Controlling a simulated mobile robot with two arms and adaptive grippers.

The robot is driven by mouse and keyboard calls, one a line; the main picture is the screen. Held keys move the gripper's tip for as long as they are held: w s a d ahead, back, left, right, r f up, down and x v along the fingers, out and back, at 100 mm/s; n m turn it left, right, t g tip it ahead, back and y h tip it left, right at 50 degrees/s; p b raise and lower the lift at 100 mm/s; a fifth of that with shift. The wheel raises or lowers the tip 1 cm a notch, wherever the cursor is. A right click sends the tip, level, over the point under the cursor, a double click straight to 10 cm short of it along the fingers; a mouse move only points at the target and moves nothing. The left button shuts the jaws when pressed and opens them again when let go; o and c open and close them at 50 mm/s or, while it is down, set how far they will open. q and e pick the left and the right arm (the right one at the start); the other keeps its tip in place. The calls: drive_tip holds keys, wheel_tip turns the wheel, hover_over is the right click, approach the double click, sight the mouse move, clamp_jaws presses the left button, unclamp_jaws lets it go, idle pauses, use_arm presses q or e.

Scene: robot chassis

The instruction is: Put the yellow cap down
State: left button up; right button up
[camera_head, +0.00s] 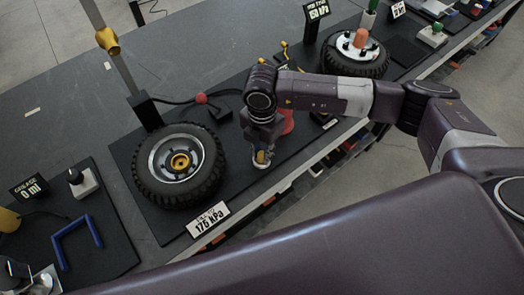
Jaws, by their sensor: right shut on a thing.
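The yellow cap (261,157) is a small yellow spot between the fingertips of my right gripper (262,161). That gripper points down, shut on the cap, over the black mat (222,182) just right of the near tyre (179,165). The fingers hide much of the cap, and I cannot tell whether it touches the mat. The tyre lies flat, with a silver rim and a yellow hub. My left gripper is not in view.
A pressure sign (208,219) stands at the bench's front edge. A red-knobbed device (201,98) with a hose sits behind the tyre. A red object (288,122) is partly hidden behind my right arm. A second tyre (355,55) lies farther right. A blue handle (75,240) is at left.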

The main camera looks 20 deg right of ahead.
sight(262, 153)
drive_tip(key=o, duration=0.8)
drive_tip(key=shift+c, duration=0.2)
drive_tip(key=shift+r+p, duration=0.4)
drive_tip(key=shift+p, duration=0.05)
drive_tip(key=shift+w+r+b, duration=0.1)
drive_tip(key=shift+r+b, duration=0.2)
drive_tip(key=shift+r, duration=0.1)
wheel_tip(262, 153, up, 11)
drive_tip(key=b, duration=0.2)
